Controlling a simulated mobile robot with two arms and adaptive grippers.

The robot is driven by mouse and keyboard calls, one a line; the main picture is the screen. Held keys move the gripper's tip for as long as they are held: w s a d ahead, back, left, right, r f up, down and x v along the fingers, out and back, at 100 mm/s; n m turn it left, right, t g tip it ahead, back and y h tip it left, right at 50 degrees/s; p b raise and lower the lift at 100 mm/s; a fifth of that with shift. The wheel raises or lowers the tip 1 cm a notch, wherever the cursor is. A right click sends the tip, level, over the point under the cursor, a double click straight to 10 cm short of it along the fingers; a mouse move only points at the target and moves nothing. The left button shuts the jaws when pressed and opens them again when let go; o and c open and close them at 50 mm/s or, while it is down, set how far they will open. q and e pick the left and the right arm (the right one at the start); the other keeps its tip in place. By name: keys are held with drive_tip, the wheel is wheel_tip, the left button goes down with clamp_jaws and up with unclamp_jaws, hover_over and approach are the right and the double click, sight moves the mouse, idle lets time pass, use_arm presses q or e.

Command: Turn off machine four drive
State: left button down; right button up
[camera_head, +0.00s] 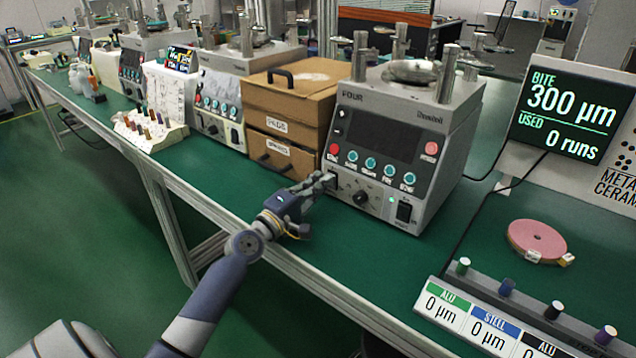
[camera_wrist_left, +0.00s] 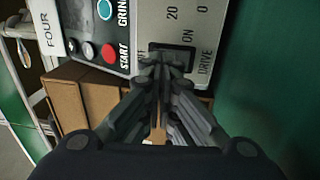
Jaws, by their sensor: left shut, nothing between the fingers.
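Machine four (camera_head: 390,130) is a grey box with a dark display, a row of teal buttons and a plate labelled FOUR. My left gripper (camera_head: 329,181) is at its lower left front, fingers shut and empty. In the left wrist view the fingertips (camera_wrist_left: 165,62) are at the dark drive switch (camera_wrist_left: 172,49), labelled ON and DRIVE, and partly cover it. I cannot tell whether they touch it or which way it is set. The red start button (camera_wrist_left: 108,53) is beside it. My right gripper is not in view.
A cardboard drawer box (camera_head: 285,105) stands close left of machine four. A knob (camera_head: 360,198) and a black rocker (camera_head: 404,212) lie right of the gripper. A pink disc (camera_head: 540,240) lies on the green bench (camera_head: 330,240) at right. Other machines stand farther left.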

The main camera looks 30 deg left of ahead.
use_arm(q)
drive_tip(key=shift+w+r, duration=0.2)
drive_tip(key=shift+w, duration=0.05)
drive_tip(key=shift+s+f, duration=0.1)
drive_tip(key=shift+s, duration=0.15)
drive_tip(key=s, duration=0.4)
drive_tip(key=s+f, duration=0.1)
drive_tip(key=s, duration=0.2)
drive_tip(key=s+a, duration=0.1)
drive_tip(key=s, duration=0.3)
drive_tip(key=shift+s+f, duration=0.2)
drive_tip(key=shift+s, duration=0.1)
